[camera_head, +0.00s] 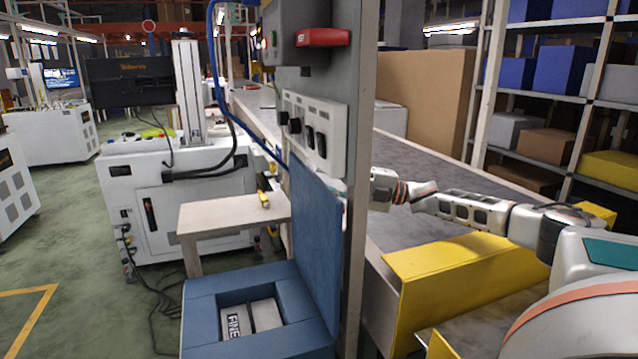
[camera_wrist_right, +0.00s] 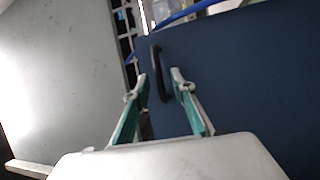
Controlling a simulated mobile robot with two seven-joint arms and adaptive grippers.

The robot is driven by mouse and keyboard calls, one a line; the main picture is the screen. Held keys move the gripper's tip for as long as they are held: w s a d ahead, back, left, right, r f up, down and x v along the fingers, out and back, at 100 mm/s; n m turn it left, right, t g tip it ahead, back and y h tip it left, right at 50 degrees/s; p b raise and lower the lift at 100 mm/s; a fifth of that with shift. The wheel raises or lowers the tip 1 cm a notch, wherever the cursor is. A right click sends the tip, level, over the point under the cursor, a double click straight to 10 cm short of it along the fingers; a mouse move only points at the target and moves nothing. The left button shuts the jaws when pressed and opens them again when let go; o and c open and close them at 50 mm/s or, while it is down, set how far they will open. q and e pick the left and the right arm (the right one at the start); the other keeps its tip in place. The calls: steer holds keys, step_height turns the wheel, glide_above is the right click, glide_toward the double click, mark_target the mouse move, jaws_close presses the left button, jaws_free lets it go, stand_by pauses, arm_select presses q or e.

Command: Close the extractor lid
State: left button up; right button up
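The extractor is a blue box (camera_head: 205,345) with a square opening, low in the head view. Its blue lid (camera_head: 316,235) stands upright, raised open at the box's right side. In the right wrist view the lid (camera_wrist_right: 240,80) fills the right side as a dark blue panel with a black handle (camera_wrist_right: 156,60). My right gripper (camera_wrist_right: 159,78) is open, its two fingers apart with the handle seen between their tips. I cannot tell whether the fingers touch it. In the head view the grey post and lid hide its fingertips. My left gripper is not in view.
A grey post with a switch panel (camera_head: 318,135) stands close to the lid. Behind it runs a conveyor (camera_head: 440,175). A yellow box (camera_head: 455,275) lies under my right arm. A small beige table (camera_head: 230,213) stands behind the extractor. Labelled blocks (camera_head: 250,318) lie in the opening.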

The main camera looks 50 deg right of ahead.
steer(key=shift+w+a+r, duration=0.15)
steer(key=shift+w+a, duration=0.15)
steer(key=shift+w, duration=0.1)
jaws_close()
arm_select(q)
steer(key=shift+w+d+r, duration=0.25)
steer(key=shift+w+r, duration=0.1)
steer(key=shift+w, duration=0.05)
